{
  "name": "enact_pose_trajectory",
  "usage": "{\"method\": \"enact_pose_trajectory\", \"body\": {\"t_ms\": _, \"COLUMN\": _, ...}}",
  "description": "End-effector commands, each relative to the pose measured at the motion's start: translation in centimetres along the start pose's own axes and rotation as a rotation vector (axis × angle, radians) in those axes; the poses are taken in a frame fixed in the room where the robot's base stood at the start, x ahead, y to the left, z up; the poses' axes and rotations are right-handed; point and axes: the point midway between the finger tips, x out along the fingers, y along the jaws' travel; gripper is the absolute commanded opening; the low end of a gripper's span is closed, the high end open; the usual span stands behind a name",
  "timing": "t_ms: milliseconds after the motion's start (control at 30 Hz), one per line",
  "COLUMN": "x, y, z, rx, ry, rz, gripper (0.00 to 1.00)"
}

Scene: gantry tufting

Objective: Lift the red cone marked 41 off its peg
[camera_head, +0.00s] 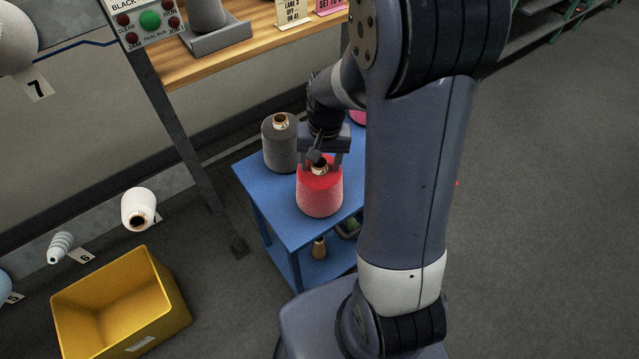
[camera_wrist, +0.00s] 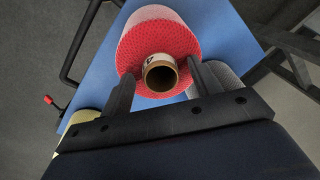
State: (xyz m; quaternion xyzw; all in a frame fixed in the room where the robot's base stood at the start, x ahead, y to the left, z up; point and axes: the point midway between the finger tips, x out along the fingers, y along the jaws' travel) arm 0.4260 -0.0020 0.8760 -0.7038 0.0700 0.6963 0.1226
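The red cone (camera_head: 320,193) stands upright on the blue cart (camera_head: 258,205), its brown tube end facing up. A pale label with marks too small to read is on the tube. In the wrist view the red cone (camera_wrist: 150,40) shows its tube mouth between my fingers. My gripper (camera_head: 322,160) is just above the cone's top. In the wrist view my gripper (camera_wrist: 162,76) is open, one finger on each side of the tube, with a gap visible on both sides. No peg shows under the cone; its base hides that spot.
A grey cone (camera_head: 280,143) stands close left of the red one on the cart. A pink thing (camera_head: 358,117) is partly hidden behind my arm. A wooden shelf (camera_head: 240,50) is behind. A yellow bin (camera_head: 120,310), white cone (camera_head: 138,208) and metal post (camera_head: 185,140) are at left.

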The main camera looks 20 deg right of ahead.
Motion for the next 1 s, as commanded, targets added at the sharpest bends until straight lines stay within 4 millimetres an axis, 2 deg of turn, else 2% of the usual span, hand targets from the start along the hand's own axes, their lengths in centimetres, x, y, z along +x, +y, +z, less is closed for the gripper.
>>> {"method": "enact_pose_trajectory", "body": {"t_ms": 67, "x": -0.02, "y": 0.00, "z": 0.00, "rx": 0.000, "ry": 0.000, "rz": 0.000, "gripper": 0.53}}
{"method": "enact_pose_trajectory", "body": {"t_ms": 700, "x": -0.03, "y": 0.00, "z": 0.00, "rx": 0.000, "ry": 0.000, "rz": 0.000, "gripper": 0.00}}
{"method": "enact_pose_trajectory", "body": {"t_ms": 1000, "x": -0.10, "y": -0.01, "z": -0.04, "rx": 0.000, "ry": 0.001, "rz": 0.000, "gripper": 0.00}}
